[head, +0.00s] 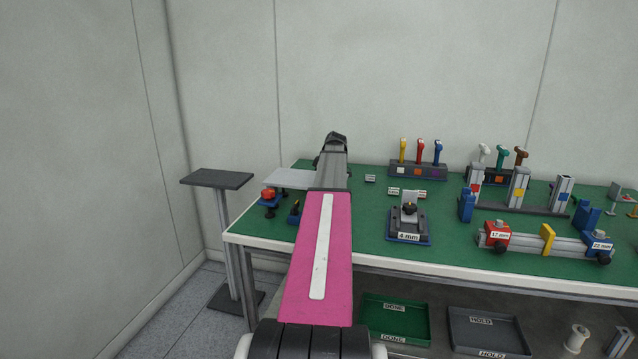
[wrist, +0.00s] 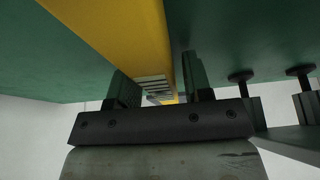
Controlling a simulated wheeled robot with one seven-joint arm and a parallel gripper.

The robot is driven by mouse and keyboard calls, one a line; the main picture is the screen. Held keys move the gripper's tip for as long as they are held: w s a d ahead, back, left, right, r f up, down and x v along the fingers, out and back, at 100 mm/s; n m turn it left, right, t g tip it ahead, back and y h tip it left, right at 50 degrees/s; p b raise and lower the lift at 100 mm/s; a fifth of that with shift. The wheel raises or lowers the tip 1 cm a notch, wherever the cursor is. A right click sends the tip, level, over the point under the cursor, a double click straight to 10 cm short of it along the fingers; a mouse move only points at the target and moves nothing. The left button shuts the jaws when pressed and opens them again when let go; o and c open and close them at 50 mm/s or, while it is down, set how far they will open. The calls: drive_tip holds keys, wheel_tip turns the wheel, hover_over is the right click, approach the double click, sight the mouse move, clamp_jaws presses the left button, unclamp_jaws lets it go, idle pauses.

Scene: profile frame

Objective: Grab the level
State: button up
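The level (wrist: 125,30) is a long yellow bar against the green table top in the wrist view. It runs from the upper left down between the fingers of my gripper (wrist: 160,85). A pale striped patch shows on the bar between the fingertips. The fingers are apart, one on each side of the bar. A narrow gap seems to show at the right finger; contact at the left finger cannot be told. In the head view my own arm hides the level and the fingers.
The green table (head: 380,262) carries a 4 mm fixture (head: 409,222), a rack with coloured handles (head: 418,171) and a rail with a yellow slider (head: 547,238) right of my arm. A red-knobbed blue part (head: 268,195) and grey plate (head: 289,178) are left. A stand (head: 217,179) is farther left.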

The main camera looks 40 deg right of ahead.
clamp_jaws()
drive_tip(key=shift+r, duration=0.1)
wheel_tip(320, 180, up, 10)
drive_tip(key=shift+f, duration=0.1)
idle(0.4)
